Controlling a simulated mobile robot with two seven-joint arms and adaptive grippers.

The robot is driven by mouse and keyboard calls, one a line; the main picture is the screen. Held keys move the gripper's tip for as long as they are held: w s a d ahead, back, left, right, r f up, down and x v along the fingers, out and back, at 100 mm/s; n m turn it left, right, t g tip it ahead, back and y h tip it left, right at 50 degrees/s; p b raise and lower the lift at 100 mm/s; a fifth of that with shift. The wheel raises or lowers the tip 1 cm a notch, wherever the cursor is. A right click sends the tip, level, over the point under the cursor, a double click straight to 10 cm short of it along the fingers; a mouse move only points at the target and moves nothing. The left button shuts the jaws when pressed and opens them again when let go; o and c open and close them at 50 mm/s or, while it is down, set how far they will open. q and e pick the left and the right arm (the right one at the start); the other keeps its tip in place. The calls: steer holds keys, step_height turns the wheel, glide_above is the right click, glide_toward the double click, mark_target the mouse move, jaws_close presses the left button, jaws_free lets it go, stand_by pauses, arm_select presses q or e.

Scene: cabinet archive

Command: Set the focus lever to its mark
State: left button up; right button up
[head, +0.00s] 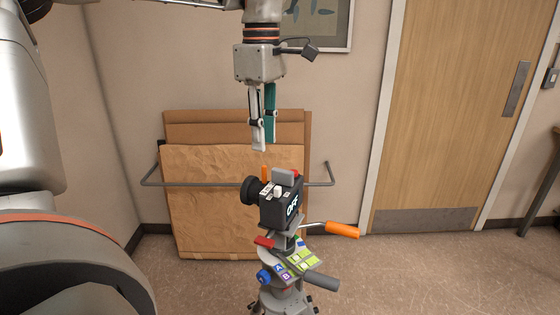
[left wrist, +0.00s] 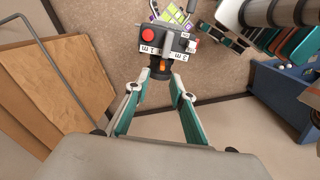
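The black camera (head: 282,208) stands on a tripod head, with "OFF" on its side and its lens facing left. A small orange lever (head: 264,173) stands up just behind the lens; in the left wrist view the lever (left wrist: 163,66) shows at the camera's lens end. White labels there read "1 m" (left wrist: 149,48) and "2 m" (left wrist: 181,57). My left gripper (head: 263,147) points down above the lever, apart from it. In the left wrist view its fingers (left wrist: 160,80) are spread and empty, with the lever seen between the tips.
The tripod head has an orange handle (head: 342,230) sticking out right, a grey handle (head: 322,282) and a blue knob (head: 264,276). Cardboard sheets (head: 205,215) lean on the wall behind a metal rail (head: 323,182). A wooden door (head: 445,110) is at right. Air around the camera is free.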

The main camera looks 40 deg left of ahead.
mark_target(264, 166)
arm_select(q)
steer(key=f, duration=0.3)
steer(key=shift+s+f, duration=0.1)
steer(key=shift+s, duration=0.25)
step_height(264, 166, down, 3)
steer(key=shift+f+b, duration=0.2)
steer(key=shift+b, duration=0.2)
steer(key=shift+w+f, duration=0.1)
steer(key=shift+f, duration=0.45)
jaws_close()
arm_select(e)
steer(key=shift+g, duration=0.4)
steer(key=s+f, duration=0.2)
steer(key=f, duration=0.1)
steer(key=shift+s, duration=0.4)
